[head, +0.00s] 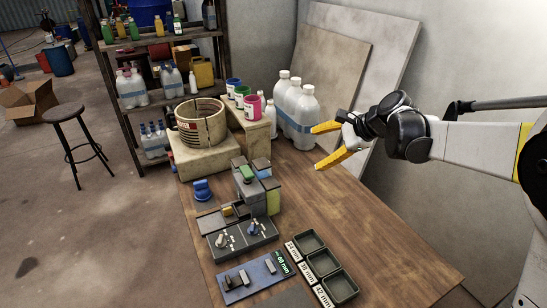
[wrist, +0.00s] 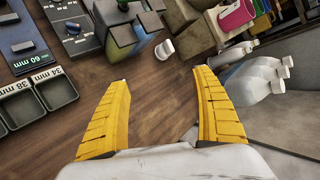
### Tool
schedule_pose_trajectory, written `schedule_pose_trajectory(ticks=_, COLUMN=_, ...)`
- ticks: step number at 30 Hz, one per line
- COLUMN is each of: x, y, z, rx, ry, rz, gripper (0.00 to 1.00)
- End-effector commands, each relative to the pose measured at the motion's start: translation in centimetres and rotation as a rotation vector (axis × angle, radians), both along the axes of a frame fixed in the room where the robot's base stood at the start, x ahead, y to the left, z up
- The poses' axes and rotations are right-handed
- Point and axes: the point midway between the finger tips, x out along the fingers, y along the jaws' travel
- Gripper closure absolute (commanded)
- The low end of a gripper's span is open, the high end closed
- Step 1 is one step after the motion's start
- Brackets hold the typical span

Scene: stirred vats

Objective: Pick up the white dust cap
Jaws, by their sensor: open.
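A small white cylinder that looks like the white dust cap (wrist: 164,49) is on the wooden table in the wrist view, beside the grey-and-green machine (wrist: 127,35). In the wrist view it appears just beyond the gap between my fingertips, apart from them. I cannot make the cap out clearly in the head view. My gripper (head: 316,147) has yellow fingers spread wide and is in the air over the table's right side. In the wrist view my gripper (wrist: 161,76) has nothing between its fingers.
Capped bottles (head: 298,108) stand at the back by the wall, next to a wooden box (head: 252,132) with paint pots. The machine (head: 250,190), a control panel (head: 240,236) and labelled trays (head: 322,262) are on the table. The table's right side (head: 375,235) is clear.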

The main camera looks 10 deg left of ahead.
Motion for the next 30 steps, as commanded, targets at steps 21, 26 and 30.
schedule_pose_trajectory(ticks=21, x=11.1, y=10.1, z=-16.9, rx=0.584, ry=0.614, rz=-0.221, gripper=0.23)
schedule_pose_trajectory(ticks=26, x=11.3, y=11.7, z=-17.9, rx=0.589, ry=0.624, rz=-0.220, gripper=0.23)
schedule_pose_trajectory(ticks=30, x=11.8, y=13.8, z=-18.9, rx=0.589, ry=0.623, rz=-0.221, gripper=0.23)
